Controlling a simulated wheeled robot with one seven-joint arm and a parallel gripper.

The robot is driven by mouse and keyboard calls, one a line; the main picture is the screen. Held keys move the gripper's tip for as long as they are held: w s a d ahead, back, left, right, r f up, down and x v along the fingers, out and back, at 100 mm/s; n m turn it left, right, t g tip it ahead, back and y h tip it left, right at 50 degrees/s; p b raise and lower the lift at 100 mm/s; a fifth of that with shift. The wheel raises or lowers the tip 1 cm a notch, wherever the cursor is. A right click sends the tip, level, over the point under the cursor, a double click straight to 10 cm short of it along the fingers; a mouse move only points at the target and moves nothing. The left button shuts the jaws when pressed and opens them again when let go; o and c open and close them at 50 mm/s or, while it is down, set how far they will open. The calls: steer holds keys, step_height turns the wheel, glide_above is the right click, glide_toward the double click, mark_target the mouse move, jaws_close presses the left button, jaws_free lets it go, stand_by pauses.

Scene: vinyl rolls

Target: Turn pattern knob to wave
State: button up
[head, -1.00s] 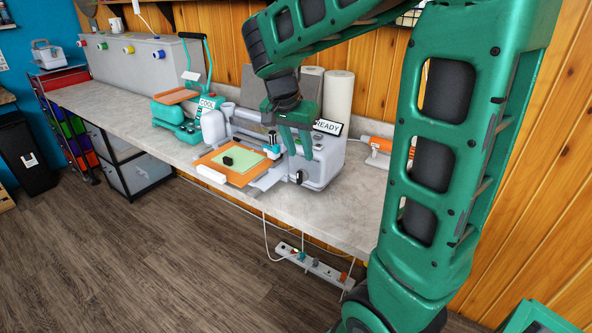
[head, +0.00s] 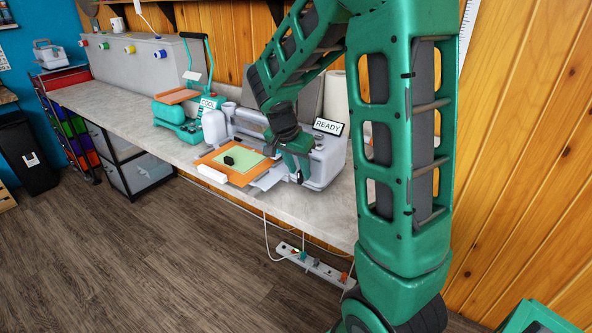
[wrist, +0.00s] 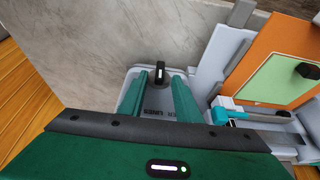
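The black pattern knob (wrist: 160,72) shows in the wrist view with a white line running roughly up and down the picture. It sits on the front of the pale grey cutting machine (head: 326,166). Printed lettering, partly hidden, reads something like "LINES" (wrist: 160,112) below the knob in the wrist view. My gripper (wrist: 161,78) is open, with its two green fingers on either side of the knob in that view; I cannot tell whether they touch it. In the head view my gripper (head: 302,174) is at the machine's front and mostly hides the knob.
An orange board with a green sheet (head: 240,160) lies at the machine's left. A READY sign (head: 328,127) stands on top. A teal press with a COOL sign (head: 208,103) is further left on the grey counter (head: 340,208). A power strip (head: 310,264) hangs below.

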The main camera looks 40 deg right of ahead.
steer(key=shift+f, duration=0.15)
steer(key=shift+c, duration=0.2)
steer(key=c, duration=0.6)
steer(key=shift+w, duration=0.1)
steer(key=g, duration=0.1)
steer(key=w+g, duration=0.1)
steer(key=g+h, duration=0.1)
steer(key=shift+w+a+f+n+g, duration=0.15)
steer(key=shift+a+n+g, duration=0.15)
steer(key=shift+n, duration=0.1)
steer(key=shift+c, duration=0.3)
steer(key=shift+w+a+f+n+g+h, duration=0.1)
steer(key=shift+w+f+n+g+h, duration=0.25)
steer(key=shift+g, duration=0.5)
steer(key=shift+w+a+n+g+h, duration=0.1)
steer(key=shift+g+h, duration=0.45)
steer(key=shift+g, duration=0.3)
